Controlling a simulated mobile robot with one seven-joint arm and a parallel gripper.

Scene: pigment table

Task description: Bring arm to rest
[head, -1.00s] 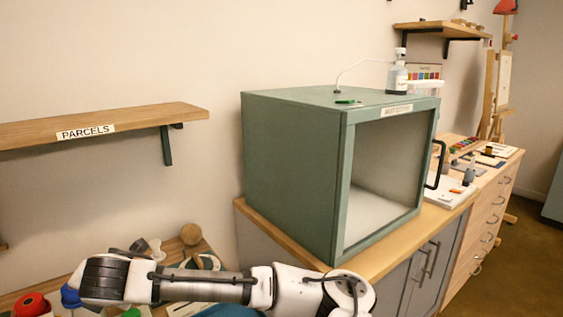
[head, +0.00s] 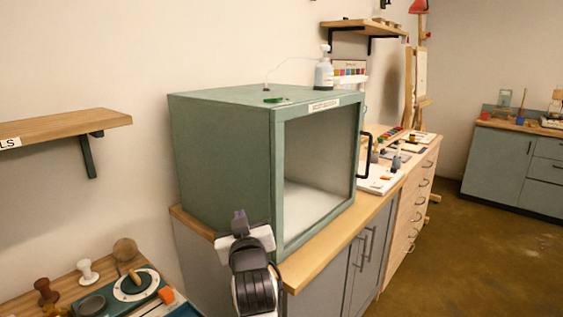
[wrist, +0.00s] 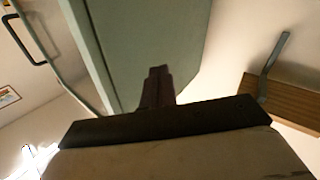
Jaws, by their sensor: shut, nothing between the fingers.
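My gripper (head: 239,216) is in front of the near left corner of the green box cabinet (head: 222,150) in the head view, with my arm folded up below it. In the wrist view its fingers (wrist: 157,88) are together, with nothing between them. The cabinet (wrist: 150,45) fills the upper middle of the wrist view behind the fingers. I cannot tell the exact gap between gripper and cabinet.
The cabinet stands on a wooden counter (head: 318,243), its front open. A wall shelf (head: 62,126) is at left. A lower table (head: 70,268) holds stamps and a round tool at bottom left. A bottle (head: 324,72) stands on the cabinet. Floor (head: 450,260) is clear at right.

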